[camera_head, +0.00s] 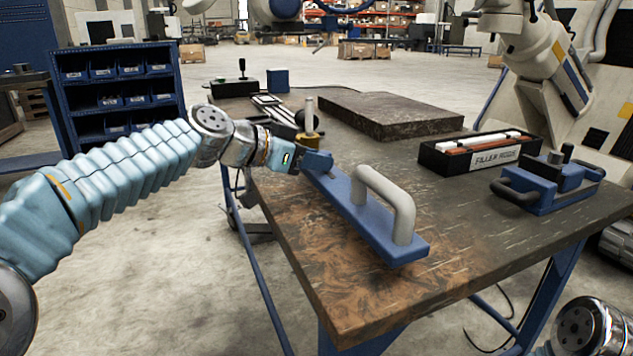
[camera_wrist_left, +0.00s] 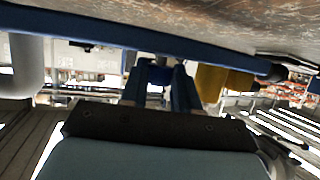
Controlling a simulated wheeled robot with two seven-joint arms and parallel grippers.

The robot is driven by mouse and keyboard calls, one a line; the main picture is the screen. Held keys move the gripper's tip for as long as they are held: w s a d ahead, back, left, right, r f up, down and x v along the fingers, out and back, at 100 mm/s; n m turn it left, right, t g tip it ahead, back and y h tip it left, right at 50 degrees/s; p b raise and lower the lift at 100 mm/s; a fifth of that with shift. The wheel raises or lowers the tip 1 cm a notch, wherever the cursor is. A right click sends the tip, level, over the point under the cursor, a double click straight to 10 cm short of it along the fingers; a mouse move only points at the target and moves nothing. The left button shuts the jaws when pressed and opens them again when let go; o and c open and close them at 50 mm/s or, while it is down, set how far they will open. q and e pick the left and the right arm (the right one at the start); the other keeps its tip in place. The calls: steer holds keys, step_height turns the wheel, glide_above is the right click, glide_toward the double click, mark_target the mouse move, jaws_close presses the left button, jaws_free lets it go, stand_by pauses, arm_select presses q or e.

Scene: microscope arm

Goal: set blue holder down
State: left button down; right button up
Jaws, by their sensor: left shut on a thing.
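The blue holder (camera_head: 345,212) is a long flat blue bar with a grey upright handle (camera_head: 385,195) near its front end. It lies lengthwise over the left front part of the worktable. My left gripper (camera_head: 316,162) is shut on the holder at its left edge, near the far end. In the left wrist view my two blue fingers (camera_wrist_left: 166,88) meet the bar (camera_wrist_left: 100,30), which crosses the top of the picture. I cannot tell whether the bar's underside touches the table. My right gripper is out of view.
The brown worktable (camera_head: 345,290) has bare room at its front left. A brass-based post (camera_head: 307,138) stands by the holder's far end. A filler rod box (camera_head: 485,155), a blue clamp-like fixture (camera_head: 548,190) and a dark slab (camera_head: 390,115) occupy the right and back.

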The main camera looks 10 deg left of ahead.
mark_target(311, 177)
arm_select(q)
steer(key=shift+s+d+f, duration=0.1)
steer(key=shift+d+f, duration=0.25)
steer(key=shift+f, duration=0.05)
step_height(311, 177, down, 3)
steer(key=shift+a+b, duration=0.1)
steer(key=shift+b, duration=0.45)
steer(key=c, duration=0.8)
jaws_free()
steer(key=b+v, duration=0.1)
steer(key=v, duration=1.1)
steer(key=shift+f, duration=0.1)
